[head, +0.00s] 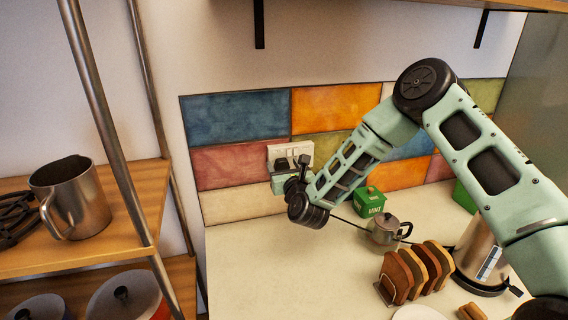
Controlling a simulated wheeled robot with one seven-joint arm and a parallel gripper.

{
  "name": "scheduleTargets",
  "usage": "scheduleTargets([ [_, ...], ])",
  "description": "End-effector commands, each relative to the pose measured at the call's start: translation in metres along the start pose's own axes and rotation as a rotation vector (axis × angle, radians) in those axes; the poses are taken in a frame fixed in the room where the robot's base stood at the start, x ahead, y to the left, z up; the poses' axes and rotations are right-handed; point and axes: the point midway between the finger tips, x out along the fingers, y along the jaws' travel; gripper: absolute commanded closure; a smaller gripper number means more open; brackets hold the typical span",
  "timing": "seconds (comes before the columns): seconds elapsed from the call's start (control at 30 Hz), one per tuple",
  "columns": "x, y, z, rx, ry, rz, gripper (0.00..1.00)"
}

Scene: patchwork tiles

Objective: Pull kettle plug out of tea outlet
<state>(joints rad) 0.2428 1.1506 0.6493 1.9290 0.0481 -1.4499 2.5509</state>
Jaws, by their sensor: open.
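A white double outlet (290,149) is set in the tiled wall above the counter. A black plug (281,164) sits at its left half, and a dark shape, perhaps another plug, shows at its right half, close to my arm. My gripper (284,181) is open, just below and in front of the outlet, partly hidden by my wrist. I cannot tell whether it touches a plug. The steel kettle (478,250) stands on a black base at the right of the counter. A dark cord (350,221) runs from behind my wrist along the counter, passing behind the teapot.
A small metal teapot (383,230), a green tin (369,202) and a toast rack with brown slices (412,270) stand on the counter (265,270). Its left part is clear. A shelf unit with a steel jug (72,198) stands at the left, and a wall shelf hangs above.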

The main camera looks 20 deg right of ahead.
Motion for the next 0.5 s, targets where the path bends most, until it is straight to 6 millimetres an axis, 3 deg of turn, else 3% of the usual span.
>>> scheduleTargets([
  [0.27, 0.0014, -0.0001, -0.0006, 0.000, 0.000, 0.000, 0.36],
  [0.43, 0.0013, -0.0002, -0.0004, -0.001, 0.000, 0.000, 0.80],
  [0.5, 0.0012, -0.0002, -0.0003, -0.001, 0.000, 0.000, 0.84],
])
